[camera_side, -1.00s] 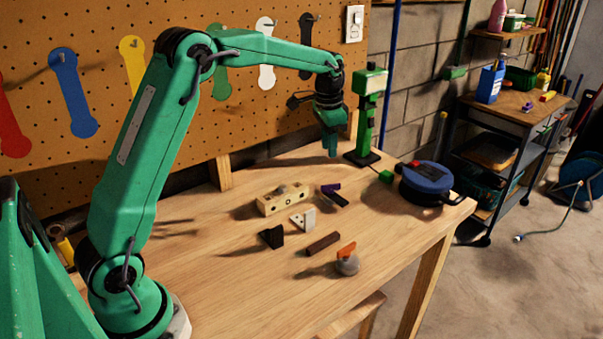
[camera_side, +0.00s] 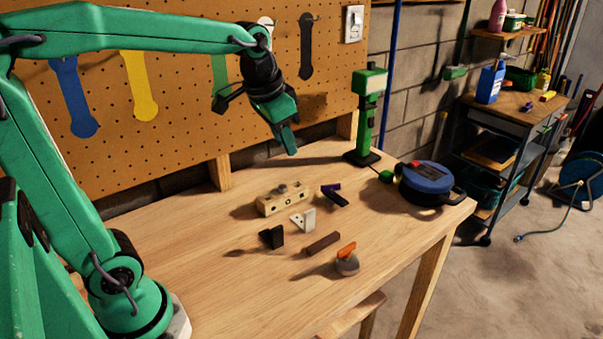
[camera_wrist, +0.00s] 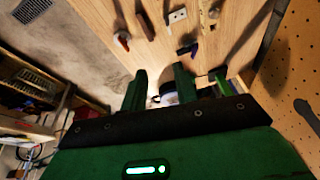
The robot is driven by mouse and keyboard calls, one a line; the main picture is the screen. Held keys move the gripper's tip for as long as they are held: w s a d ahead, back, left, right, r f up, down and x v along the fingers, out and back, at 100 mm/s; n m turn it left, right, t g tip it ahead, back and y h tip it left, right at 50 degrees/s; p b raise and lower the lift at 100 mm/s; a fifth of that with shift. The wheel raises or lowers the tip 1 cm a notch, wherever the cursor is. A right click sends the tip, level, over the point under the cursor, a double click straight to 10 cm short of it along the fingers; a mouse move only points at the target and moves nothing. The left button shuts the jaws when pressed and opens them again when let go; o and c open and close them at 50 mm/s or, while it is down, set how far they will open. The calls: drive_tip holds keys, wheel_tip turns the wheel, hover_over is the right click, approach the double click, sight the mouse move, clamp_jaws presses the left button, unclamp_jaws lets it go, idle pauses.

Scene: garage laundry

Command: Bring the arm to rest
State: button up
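My gripper (camera_side: 290,147) hangs in the air above the back part of the wooden table (camera_side: 215,285), in front of the pegboard, tilted downward. In the wrist view its two fingers (camera_wrist: 161,88) stand apart with nothing held between them. A blue round thing shows beyond the gap. On the table below are a pale wooden block (camera_side: 283,201), a purple-and-black piece (camera_side: 334,196), a white bracket (camera_side: 304,219), a black wedge (camera_side: 272,237), a dark brown bar (camera_side: 323,243) and a grey knob with an orange top (camera_side: 347,264). My gripper touches none of them.
A green post (camera_side: 366,120) on a black base stands at the table's back right. A blue round case (camera_side: 431,177) sits at the right corner with a small green block (camera_side: 386,176) beside it. The pegboard (camera_side: 190,110) rises behind.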

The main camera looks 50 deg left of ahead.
drive_tip(key=s+d+f+n+t, duration=0.1)
drive_tip(key=s+f, duration=0.1)
drive_tip(key=s, duration=0.4)
drive_tip(key=s+d+f+t, duration=0.1)
drive_tip(key=s, duration=0.6)
drive_tip(key=shift+s+d+f+n, duration=0.15)
drive_tip(key=shift+d+f+n, duration=0.15)
drive_tip(key=shift+f+n, duration=0.1)
